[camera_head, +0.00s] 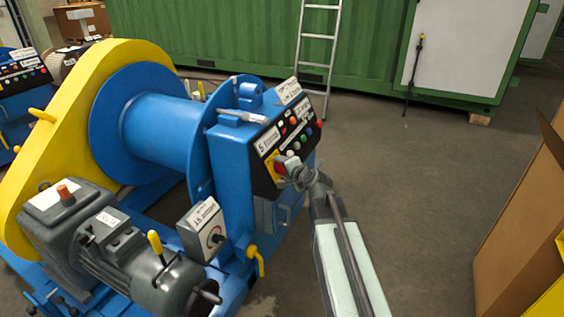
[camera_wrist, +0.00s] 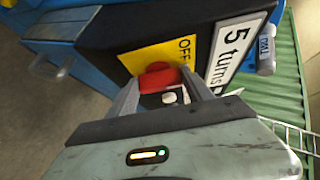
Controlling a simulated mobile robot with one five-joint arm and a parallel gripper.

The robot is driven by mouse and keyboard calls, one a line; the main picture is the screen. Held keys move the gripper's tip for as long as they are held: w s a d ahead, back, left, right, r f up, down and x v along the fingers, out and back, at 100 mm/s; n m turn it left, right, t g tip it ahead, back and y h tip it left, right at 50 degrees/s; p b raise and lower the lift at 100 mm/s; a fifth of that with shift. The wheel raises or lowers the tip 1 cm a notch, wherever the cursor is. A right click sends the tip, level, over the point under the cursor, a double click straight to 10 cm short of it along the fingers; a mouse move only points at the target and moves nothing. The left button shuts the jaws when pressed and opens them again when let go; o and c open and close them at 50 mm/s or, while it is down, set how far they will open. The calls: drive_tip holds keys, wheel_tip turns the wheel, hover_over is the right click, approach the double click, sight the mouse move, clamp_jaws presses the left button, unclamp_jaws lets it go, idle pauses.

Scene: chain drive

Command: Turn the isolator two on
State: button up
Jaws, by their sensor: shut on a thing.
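A red isolator knob (camera_wrist: 158,77) sits on a yellow plate (camera_wrist: 140,60) marked OFF, on the black panel of the blue winch machine. No number two is readable on it. In the wrist view my gripper (camera_wrist: 162,88) has a finger on each side of the red knob and is shut on it. In the head view my gripper (camera_head: 288,172) is at the lower left of the control panel (camera_head: 290,140), covering most of the knob. Part of the yellow plate (camera_head: 270,163) shows beside it. The knob's exact angle is hard to tell.
A "5 turns" label (camera_wrist: 235,52) is beside the plate. The panel has several coloured buttons. A grey dial box (camera_head: 203,230) and a yellow-handled valve (camera_head: 255,258) are lower on the machine. A cardboard box (camera_head: 520,220) stands at right; the floor between is clear.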

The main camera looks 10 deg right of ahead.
drive_tip(key=m+g+p, duration=0.1)
drive_tip(key=m+p, duration=0.1)
drive_tip(key=p, duration=0.1)
drive_tip(key=r+m+g+p, duration=0.1)
drive_tip(key=m, duration=0.1)
drive_tip(key=shift+w+g+h+p, duration=0.25)
drive_tip(key=shift+g+h+p, duration=0.05)
drive_tip(key=shift+h+p, duration=0.1)
drive_tip(key=shift+w+m+g+p, duration=0.15)
drive_tip(key=shift+m+g+p, duration=0.85)
drive_tip(key=shift+m+p, duration=0.55)
drive_tip(key=o, duration=1.4)
drive_tip(key=shift+c, duration=0.2)
drive_tip(key=p+v, duration=0.6)
drive_tip(key=v, duration=0.2)
drive_tip(key=shift+f, duration=0.1)
